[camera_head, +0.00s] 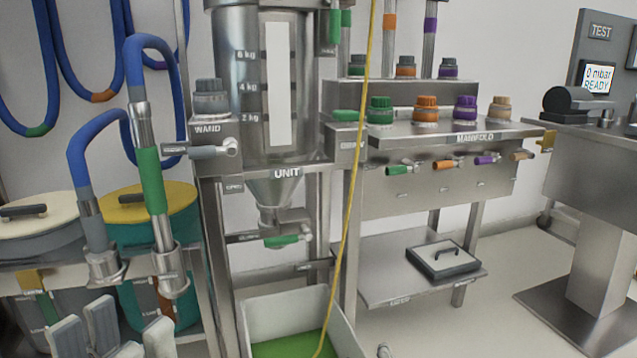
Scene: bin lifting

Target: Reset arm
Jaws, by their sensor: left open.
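My left gripper (116,330) shows at the bottom left edge as several pale grey finger parts. Its fingers are apart and I see nothing held between them. The lower part of the gripper and its arm are cut off by the frame. The gripper appears in front of the rack with hose ends and the lidded drums. My right gripper is not in view. A pale bin (281,308) with green contents stands below the steel unit (285,172), to the right of my left gripper and apart from it.
Blue hoses with metal ends (172,283) stand at left before a yellow-lidded teal drum (150,208). A yellow cord (351,200) hangs into the bin. A manifold bench (440,195) and a test station (590,180) stand at right.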

